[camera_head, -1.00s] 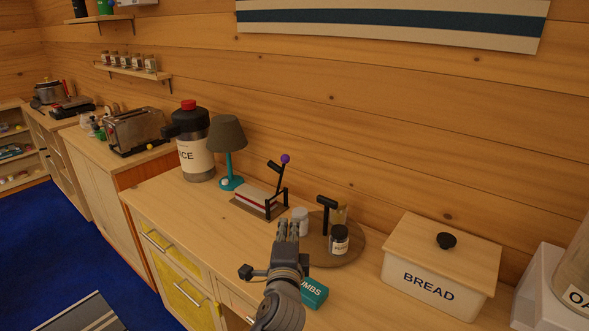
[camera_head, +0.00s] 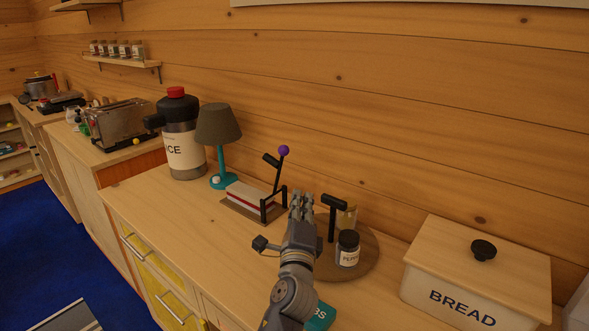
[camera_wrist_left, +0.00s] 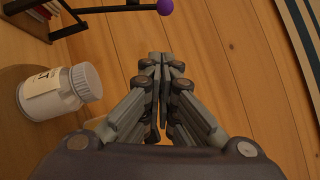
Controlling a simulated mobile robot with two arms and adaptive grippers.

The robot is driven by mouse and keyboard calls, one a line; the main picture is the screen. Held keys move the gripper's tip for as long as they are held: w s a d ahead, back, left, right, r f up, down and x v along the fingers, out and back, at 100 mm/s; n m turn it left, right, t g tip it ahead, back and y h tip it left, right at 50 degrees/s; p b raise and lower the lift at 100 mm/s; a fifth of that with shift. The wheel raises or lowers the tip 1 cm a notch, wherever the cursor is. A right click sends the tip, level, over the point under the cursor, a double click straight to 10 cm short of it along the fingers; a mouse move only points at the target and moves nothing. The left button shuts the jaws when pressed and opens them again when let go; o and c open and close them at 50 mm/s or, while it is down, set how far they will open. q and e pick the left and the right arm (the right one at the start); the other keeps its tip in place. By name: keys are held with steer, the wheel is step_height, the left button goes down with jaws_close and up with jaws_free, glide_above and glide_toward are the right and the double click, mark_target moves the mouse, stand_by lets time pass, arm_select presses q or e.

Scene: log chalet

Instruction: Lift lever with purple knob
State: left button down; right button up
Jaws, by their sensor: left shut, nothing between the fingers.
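The purple knob (camera_head: 283,150) tops a thin black lever (camera_head: 277,176) that stands up, tilted a little, from a small device (camera_head: 246,197) with a red and white block and a black frame. My left gripper (camera_head: 302,197) is shut and empty, to the right of the device and lower in the picture than the knob, apart from both. In the left wrist view the purple knob (camera_wrist_left: 165,6) shows at the top edge, beyond the closed fingertips (camera_wrist_left: 161,58), with the black lever running left from it. My right gripper does not show.
A round board (camera_head: 362,258) with a pepper jar (camera_head: 348,248) and other jars lies right of my gripper. A white jar (camera_wrist_left: 60,92) shows close by in the wrist view. A teal lamp (camera_head: 218,130) stands left of the device; a bread box (camera_head: 470,285) stands at right.

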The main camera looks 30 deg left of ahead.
arm_select(q)
steer(key=w+a+r+p, duration=0.3)
steer(key=w+a, duration=0.5)
steer(key=shift+w+r, duration=0.35)
steer(key=shift+r, duration=0.05)
steer(key=a+n+p, duration=0.1)
steer(key=p, duration=0.1)
steer(key=shift+a+r+g+p, duration=0.1)
steer(key=shift+r+g+p, duration=0.2)
steer(key=shift+r+p, duration=0.05)
steer(key=shift+f, duration=0.15)
